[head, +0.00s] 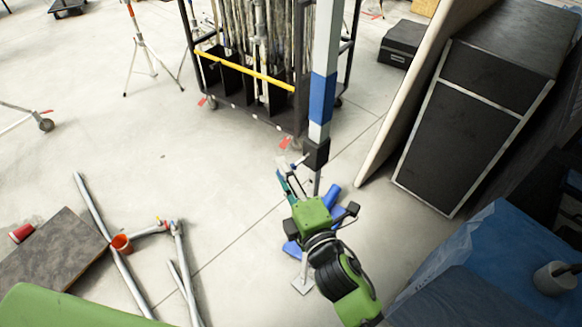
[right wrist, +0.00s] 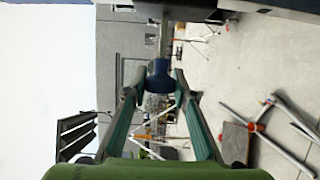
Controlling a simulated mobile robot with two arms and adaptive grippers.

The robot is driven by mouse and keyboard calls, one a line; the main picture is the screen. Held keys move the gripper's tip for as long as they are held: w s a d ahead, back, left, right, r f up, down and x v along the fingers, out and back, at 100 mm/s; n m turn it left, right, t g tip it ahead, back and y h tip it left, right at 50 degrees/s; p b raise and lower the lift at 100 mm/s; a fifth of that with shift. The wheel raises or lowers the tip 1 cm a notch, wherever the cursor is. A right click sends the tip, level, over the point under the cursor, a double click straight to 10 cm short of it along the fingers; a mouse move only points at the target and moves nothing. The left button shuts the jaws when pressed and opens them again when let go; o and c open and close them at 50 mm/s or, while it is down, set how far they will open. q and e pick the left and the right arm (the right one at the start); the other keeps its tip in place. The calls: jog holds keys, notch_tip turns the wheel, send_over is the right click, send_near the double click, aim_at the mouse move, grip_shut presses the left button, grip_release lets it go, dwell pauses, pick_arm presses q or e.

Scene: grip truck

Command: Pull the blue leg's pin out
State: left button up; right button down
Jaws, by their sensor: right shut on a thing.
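The blue leg (head: 322,97) is an upright pale pole with a blue band. A black block (head: 316,153) sits on it below the band, and a thinner shaft runs down from the block. My right gripper (head: 289,166) is beside the block, its fingers reaching up from its green body. In the right wrist view, the right gripper (right wrist: 159,82) has its fingertips on both sides of a dark blue knob (right wrist: 160,72), which appears to be the pin. The knob is still close against the leg's block. The pin's inner end is hidden. My left gripper is not in view.
A wheeled cart (head: 245,85) with upright poles stands behind the leg. Black cases (head: 468,90) and a leaning board (head: 415,95) are at the right.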

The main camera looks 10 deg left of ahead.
jog(key=shift+s+a+f, duration=0.1)
jog(key=shift+s+f, duration=0.05)
jog(key=c, duration=1.7)
grip_release()
jog(key=shift+s+a, duration=0.1)
jog(key=shift+s, duration=0.05)
jog(key=v, duration=1.2)
